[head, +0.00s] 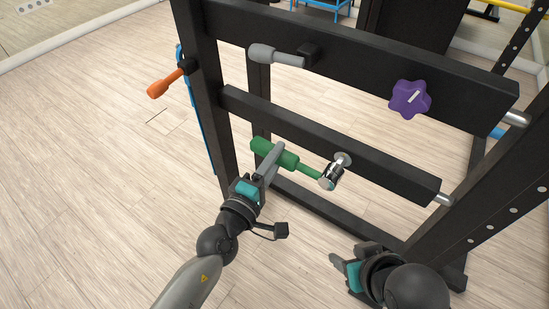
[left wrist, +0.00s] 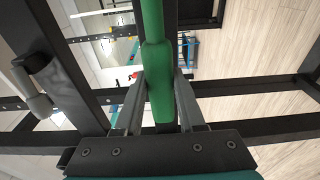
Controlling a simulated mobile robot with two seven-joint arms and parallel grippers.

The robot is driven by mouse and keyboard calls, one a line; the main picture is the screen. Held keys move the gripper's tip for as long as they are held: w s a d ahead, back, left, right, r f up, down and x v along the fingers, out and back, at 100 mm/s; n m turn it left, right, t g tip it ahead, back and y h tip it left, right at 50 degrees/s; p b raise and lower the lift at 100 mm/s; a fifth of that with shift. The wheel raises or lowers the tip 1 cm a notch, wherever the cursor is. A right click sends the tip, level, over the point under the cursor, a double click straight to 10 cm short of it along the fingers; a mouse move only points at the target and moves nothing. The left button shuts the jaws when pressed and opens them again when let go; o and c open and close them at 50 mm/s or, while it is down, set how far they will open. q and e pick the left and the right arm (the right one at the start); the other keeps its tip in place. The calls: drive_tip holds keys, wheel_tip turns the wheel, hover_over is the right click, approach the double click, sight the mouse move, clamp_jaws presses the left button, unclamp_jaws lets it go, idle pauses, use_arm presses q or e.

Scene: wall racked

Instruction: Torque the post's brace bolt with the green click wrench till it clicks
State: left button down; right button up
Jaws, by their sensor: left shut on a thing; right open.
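The green click wrench (head: 272,153) lies across the front of the lower black crossbar, its handle to the left. Its silver socket head (head: 331,177) is at the brace bolt (head: 343,160), a round silver fitting on that crossbar. Whether the socket is fully seated cannot be told. My left gripper (head: 271,162) is shut on the green handle. The left wrist view shows the handle (left wrist: 160,90) running between both fingers; the socket is out of sight there. My right gripper (head: 344,266) is open and empty, low and right of the wrench, apart from the rack.
The upper crossbar (head: 350,45) carries a grey handle (head: 275,55) and a purple star knob (head: 409,98). An orange handle (head: 165,84) sticks out left of the left upright (head: 208,100). A perforated post (head: 500,190) stands at the right. The floor at left is clear.

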use_arm(q)
drive_tip(key=shift+x, duration=1.35)
drive_tip(key=shift+d+r, duration=0.1)
drive_tip(key=shift+d, duration=0.1)
drive_tip(key=c, duration=1.1)
unclamp_jaws()
clamp_jaws()
